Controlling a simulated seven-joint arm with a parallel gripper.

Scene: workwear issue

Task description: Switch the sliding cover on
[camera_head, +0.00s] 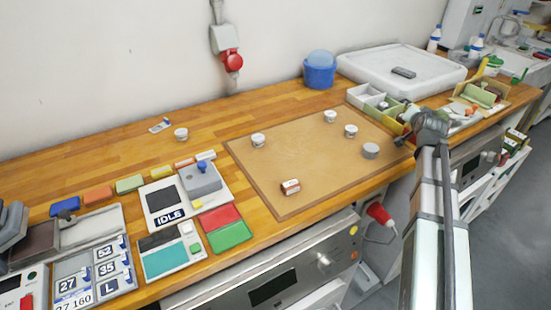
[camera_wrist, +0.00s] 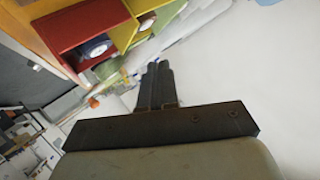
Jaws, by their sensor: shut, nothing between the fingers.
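The device marked IDLE (camera_head: 162,217) stands on the left part of the wooden counter, with a dark square panel. On its right half sits a grey block with a blue knob (camera_head: 202,168), which may be the sliding cover; I cannot tell its position for sure. My gripper (camera_wrist: 158,82) is shut and empty in the wrist view, with a pale wall beyond it. In the head view my arm reaches up at the right, its end far from the device; the fingertips are not clear there.
A brown mat (camera_head: 310,165) holds several white cups and a small red-and-white box (camera_head: 290,187). A teal-screened device (camera_head: 166,259) and red and green pads (camera_head: 229,236) lie near the front edge. A white tray (camera_head: 440,70) and blue tub (camera_head: 319,75) stand behind.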

